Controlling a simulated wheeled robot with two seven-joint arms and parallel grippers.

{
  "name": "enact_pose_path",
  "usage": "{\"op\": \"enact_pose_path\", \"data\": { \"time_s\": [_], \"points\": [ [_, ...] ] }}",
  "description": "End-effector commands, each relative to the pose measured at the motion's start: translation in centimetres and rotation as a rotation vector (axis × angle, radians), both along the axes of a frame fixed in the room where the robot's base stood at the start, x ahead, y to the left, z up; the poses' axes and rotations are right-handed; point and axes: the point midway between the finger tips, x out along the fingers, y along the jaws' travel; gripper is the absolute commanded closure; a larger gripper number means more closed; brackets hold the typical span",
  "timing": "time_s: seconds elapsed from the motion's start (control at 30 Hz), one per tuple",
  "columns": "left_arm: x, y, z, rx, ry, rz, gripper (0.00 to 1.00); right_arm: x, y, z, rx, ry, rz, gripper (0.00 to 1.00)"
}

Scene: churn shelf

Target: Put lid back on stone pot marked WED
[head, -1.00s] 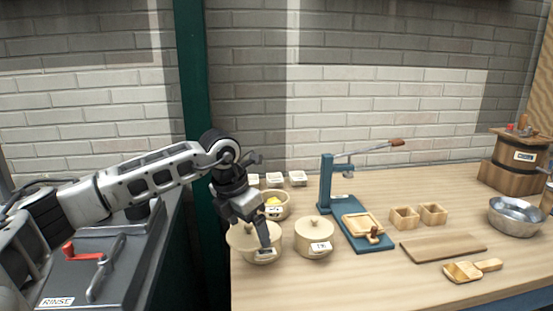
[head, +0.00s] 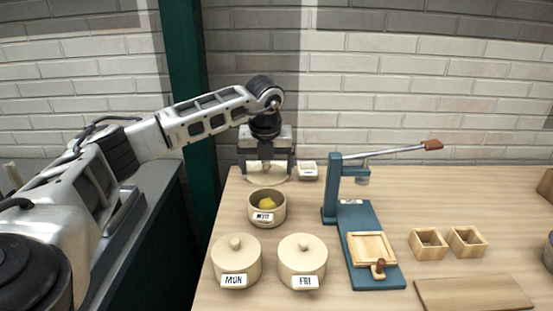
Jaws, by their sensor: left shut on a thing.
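The stone pot marked WED (head: 266,217) stands open on the table, with something yellow inside it. My left gripper (head: 266,172) is behind this pot, pointing down. Its fingers are around a pale cream disc, which looks like the lid (head: 264,178), at its sides. Whether the lid touches the table is hard to tell. My right gripper is not in view.
Lidded pots marked MON (head: 236,264) and FRI (head: 302,263) stand in front of the WED pot. A small white container (head: 308,170) is right of the gripper. A blue press (head: 362,245) stands to the right, near two wooden boxes (head: 428,244).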

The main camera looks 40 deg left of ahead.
Motion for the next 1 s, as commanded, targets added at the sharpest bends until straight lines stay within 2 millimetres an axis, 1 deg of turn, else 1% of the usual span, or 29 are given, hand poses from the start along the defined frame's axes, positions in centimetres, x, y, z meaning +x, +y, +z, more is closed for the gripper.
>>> {"op": "enact_pose_path", "data": {
  "time_s": [0.27,0.6,0.73,0.83,1.0],
  "points": [
    [0.0,0.0,-1.2,0.001,0.001,-0.003,0.34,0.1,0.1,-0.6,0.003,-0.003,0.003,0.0],
    [0.0,0.0,-4.5,0.0,0.0,-0.004,0.35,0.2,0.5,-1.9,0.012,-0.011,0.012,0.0],
    [0.0,-0.1,-5.7,-0.001,0.001,-0.004,0.35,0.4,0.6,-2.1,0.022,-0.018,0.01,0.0],
    [0.0,-0.1,-6.2,-0.001,0.001,-0.004,0.35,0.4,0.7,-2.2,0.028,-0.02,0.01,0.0],
    [0.0,-0.1,-6.4,-0.001,-0.001,-0.004,0.35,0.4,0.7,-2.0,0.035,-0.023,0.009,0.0]
  ]
}}
